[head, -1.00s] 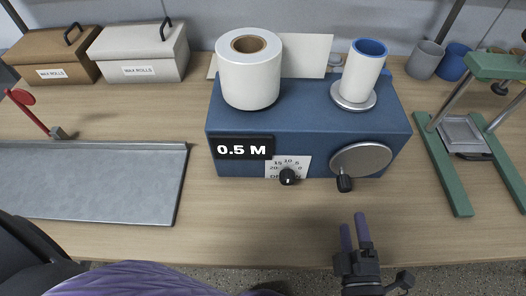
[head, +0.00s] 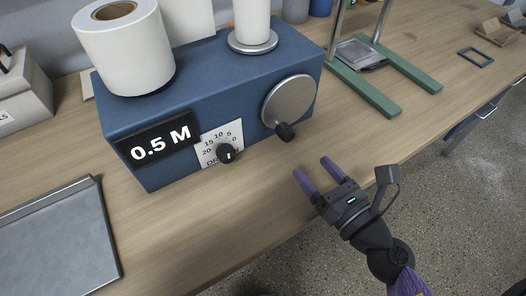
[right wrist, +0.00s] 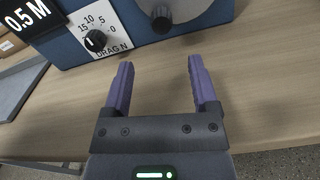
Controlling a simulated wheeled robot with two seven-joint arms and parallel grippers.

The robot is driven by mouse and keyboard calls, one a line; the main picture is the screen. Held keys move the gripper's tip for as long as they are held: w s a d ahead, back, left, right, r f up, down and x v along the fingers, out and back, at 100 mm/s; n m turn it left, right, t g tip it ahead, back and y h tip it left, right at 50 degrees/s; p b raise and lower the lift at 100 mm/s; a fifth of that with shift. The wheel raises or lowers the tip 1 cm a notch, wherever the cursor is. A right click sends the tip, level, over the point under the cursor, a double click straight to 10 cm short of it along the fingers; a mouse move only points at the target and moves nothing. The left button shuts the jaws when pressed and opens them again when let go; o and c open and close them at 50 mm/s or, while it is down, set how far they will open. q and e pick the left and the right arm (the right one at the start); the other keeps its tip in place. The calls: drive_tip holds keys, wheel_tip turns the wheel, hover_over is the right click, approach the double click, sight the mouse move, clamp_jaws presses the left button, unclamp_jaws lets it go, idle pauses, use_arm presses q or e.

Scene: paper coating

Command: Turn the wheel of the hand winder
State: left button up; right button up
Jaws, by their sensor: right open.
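The hand winder is a blue box (head: 190,120) with a 0.5 M display and a drag dial (head: 227,153) on its front. Its wheel, a grey disc (head: 289,100), is on the right of the front face with a black knob handle (head: 285,132) at its lower edge. The knob also shows at the top of the right wrist view (right wrist: 161,20). A white paper roll (head: 125,50) stands on top. My right gripper (head: 317,168) is open and empty, in front of and below the knob, apart from it. My left gripper is not in view.
A green-legged press frame (head: 385,95) stands right of the winder. A grey metal plate (head: 60,245) lies at the left front. A small blue frame (head: 476,57) lies far right. The bench top between gripper and winder is clear.

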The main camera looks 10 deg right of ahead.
sight(290, 137)
drive_tip(key=shift+w+a+r+n+p, duration=0.15)
drive_tip(key=shift+w+r+p, duration=0.1)
drive_tip(key=shift+w+p, duration=0.3)
drive_tip(key=shift+w+a+r+n+p, duration=0.2)
drive_tip(key=shift+w+p, duration=0.1)
drive_tip(key=shift+w, duration=0.3)
drive_tip(key=x, duration=0.2)
drive_tip(key=p+x, duration=0.1)
drive_tip(key=x, duration=0.3)
drive_tip(key=shift+w+f, duration=0.25)
drive_tip(key=shift+w, duration=0.05)
drive_tip(key=shift+w+a+f, duration=0.1)
drive_tip(key=shift+w+a, duration=0.05)
drive_tip(key=shift+w, duration=0.3)
drive_tip(key=c, duration=0.6)
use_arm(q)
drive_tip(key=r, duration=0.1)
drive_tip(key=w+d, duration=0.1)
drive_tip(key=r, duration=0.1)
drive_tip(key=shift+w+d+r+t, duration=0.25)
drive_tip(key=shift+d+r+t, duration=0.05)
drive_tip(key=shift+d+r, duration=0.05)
use_arm(e)
clamp_jaws()
